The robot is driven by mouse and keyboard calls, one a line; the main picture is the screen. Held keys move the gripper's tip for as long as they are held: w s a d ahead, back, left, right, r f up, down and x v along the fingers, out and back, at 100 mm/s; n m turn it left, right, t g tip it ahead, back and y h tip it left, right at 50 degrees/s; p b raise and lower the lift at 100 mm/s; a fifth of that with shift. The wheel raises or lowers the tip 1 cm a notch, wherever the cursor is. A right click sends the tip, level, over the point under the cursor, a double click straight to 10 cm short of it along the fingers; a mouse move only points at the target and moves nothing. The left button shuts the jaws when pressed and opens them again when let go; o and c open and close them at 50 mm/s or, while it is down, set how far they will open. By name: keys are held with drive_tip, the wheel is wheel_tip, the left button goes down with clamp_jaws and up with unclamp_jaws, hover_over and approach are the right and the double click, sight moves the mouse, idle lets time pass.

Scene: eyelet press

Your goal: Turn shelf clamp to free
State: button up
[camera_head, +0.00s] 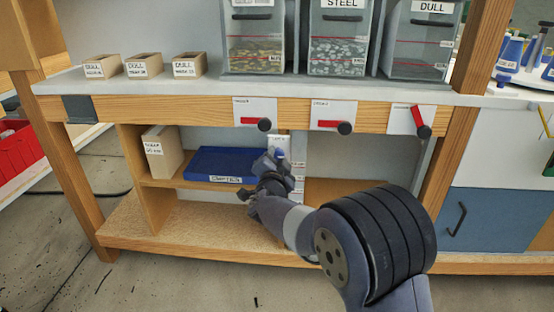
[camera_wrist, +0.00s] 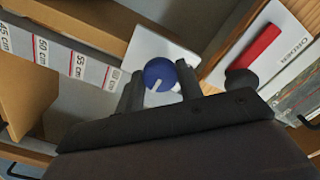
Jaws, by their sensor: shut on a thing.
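The shelf clamp is a round blue knob (camera_wrist: 160,73) with a white pointer line, in front of a white plate (camera_wrist: 150,45). In the wrist view the knob sits between my two fingers. My gripper (camera_wrist: 160,84) is shut on it. The pointer runs slantwise, and I cannot read any words on the plate. In the head view my gripper (camera_head: 272,166) is under the worktop at the post, and the blue knob (camera_head: 280,154) is partly hidden by it. A scale strip marked in cm (camera_wrist: 70,62) runs beside the plate.
Above hangs a row of red levers with dark knobs (camera_head: 264,125) along the worktop edge. One lever (camera_wrist: 250,50) is close to my gripper on the right. A blue tray (camera_head: 222,165) and a labelled box (camera_head: 160,152) stand on the shelf. Bins (camera_head: 254,40) stand on top.

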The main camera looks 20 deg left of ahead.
drive_tip(key=o, duration=1)
drive_tip(key=p+v, duration=0.3)
drive_tip(key=v, duration=0.7)
drive_tip(key=shift+s+d, duration=0.2)
drive_tip(key=shift+s, duration=0.15)
drive_tip(key=shift+w, duration=0.1)
drive_tip(key=b+x, duration=0.3)
drive_tip(key=x, duration=0.7)
drive_tip(key=shift+w+a, duration=0.2)
drive_tip(key=shift+w, duration=0.1)
